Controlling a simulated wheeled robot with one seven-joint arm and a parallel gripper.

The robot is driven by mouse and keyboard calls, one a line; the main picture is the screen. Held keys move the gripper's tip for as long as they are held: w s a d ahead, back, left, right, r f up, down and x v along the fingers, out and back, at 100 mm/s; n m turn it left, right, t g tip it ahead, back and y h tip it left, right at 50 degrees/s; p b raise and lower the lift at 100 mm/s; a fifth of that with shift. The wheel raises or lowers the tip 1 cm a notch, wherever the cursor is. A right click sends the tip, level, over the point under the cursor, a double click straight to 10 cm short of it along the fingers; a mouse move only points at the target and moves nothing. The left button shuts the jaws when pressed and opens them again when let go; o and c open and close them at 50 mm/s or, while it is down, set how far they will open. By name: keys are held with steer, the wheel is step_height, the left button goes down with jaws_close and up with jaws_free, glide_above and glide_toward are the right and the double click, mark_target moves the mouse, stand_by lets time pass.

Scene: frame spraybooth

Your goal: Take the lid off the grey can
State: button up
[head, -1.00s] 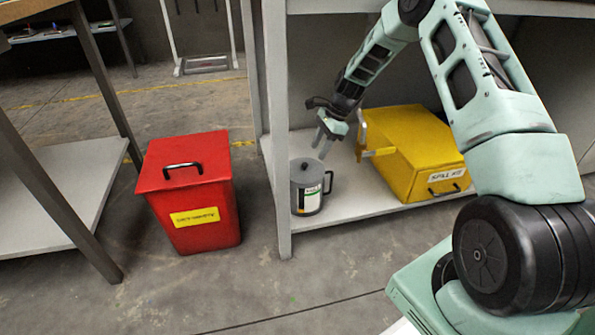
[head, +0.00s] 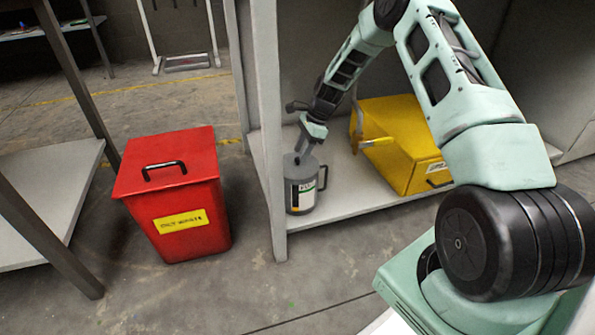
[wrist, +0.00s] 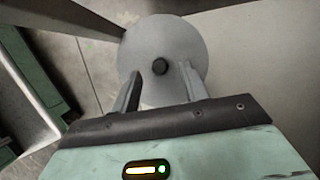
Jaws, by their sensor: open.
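My gripper (head: 301,157) is over the can, pointing down. In the wrist view my gripper (wrist: 161,70) is open, with one finger on each side of the knob and a gap on both sides. I cannot tell how far the fingertips are above the lid. In the head view the fingers hide the knob.
A yellow spill kit box (head: 400,150) stands on the shelf (head: 345,203) right of the can. The shelf's upright post (head: 266,150) is close on the can's left. A red lidded bin (head: 180,215) stands on the floor further left.

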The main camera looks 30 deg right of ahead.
mark_target(298, 163)
steer(key=shift+b+x, duration=0.45)
steer(key=shift+x, duration=0.8)
steer(key=shift+r, duration=0.1)
jaws_close()
steer(key=shift+r, duration=0.1)
